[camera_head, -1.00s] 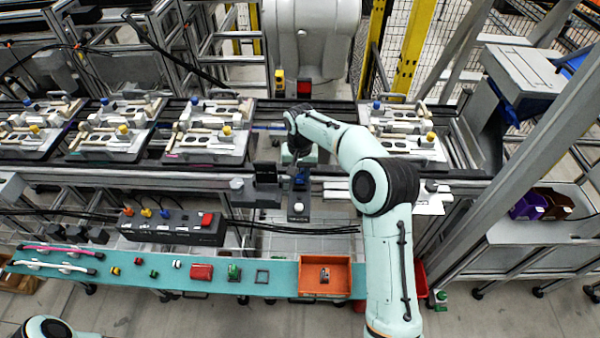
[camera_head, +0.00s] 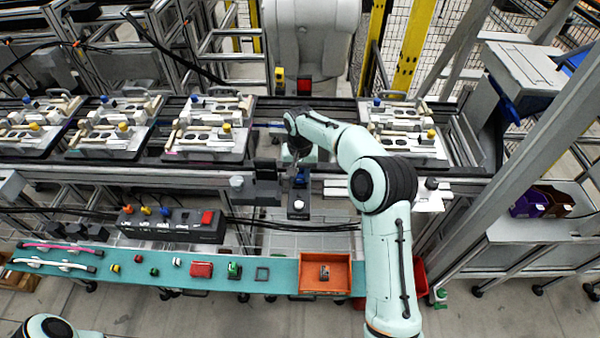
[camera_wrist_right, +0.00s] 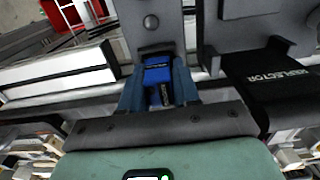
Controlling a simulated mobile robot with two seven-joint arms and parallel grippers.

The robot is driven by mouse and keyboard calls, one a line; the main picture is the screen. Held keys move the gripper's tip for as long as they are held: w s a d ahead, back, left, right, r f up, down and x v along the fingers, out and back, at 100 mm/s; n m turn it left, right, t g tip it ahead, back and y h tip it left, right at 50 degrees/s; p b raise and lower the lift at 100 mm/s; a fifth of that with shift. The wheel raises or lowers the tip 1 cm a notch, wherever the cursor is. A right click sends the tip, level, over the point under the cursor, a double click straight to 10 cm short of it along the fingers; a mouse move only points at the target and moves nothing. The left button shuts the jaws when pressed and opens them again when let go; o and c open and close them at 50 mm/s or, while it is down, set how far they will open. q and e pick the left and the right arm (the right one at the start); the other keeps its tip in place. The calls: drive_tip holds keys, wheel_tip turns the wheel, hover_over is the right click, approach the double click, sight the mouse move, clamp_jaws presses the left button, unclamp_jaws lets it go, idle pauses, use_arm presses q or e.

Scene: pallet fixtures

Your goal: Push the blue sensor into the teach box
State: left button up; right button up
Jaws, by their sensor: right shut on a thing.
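The blue sensor (camera_wrist_right: 157,76) sits between the blue fingers of my right gripper (camera_wrist_right: 160,92), which is shut on it. A grey box with a round knob (camera_wrist_right: 150,22), apparently the teach box, lies directly beyond the sensor in the wrist view. In the head view it is the dark box with a white round spot (camera_head: 298,204), just below my right gripper (camera_head: 299,178). The sensor is too small there to make out clearly. I cannot tell whether the sensor touches the box or is partly inside it. My left gripper is out of view.
A black block marked REFLECTOR (camera_wrist_right: 278,78) stands close to the right of the gripper in the wrist view. The conveyor carries several pallet fixtures (camera_head: 208,128). A control box (camera_head: 172,225) and a teal shelf (camera_head: 130,275) with an orange tray (camera_head: 325,260) lie nearer me.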

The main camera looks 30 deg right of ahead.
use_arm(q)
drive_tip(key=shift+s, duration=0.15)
use_arm(e)
drive_tip(key=shift+s+f, duration=0.1)
drive_tip(key=shift+f, duration=0.35)
drive_tip(key=o, duration=1.1)
drive_tip(key=shift+f, duration=0.1)
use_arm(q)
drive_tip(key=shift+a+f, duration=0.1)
use_arm(e)
drive_tip(key=shift+s+d+f, duration=0.1)
drive_tip(key=shift+s, duration=0.05)
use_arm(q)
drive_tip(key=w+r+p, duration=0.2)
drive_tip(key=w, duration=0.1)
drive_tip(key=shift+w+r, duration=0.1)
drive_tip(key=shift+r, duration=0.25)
use_arm(e)
drive_tip(key=r, duration=1.4)
drive_tip(key=shift+w+a+r, duration=0.25)
drive_tip(key=shift+w+a, duration=0.1)
drive_tip(key=shift+a, duration=0.05)
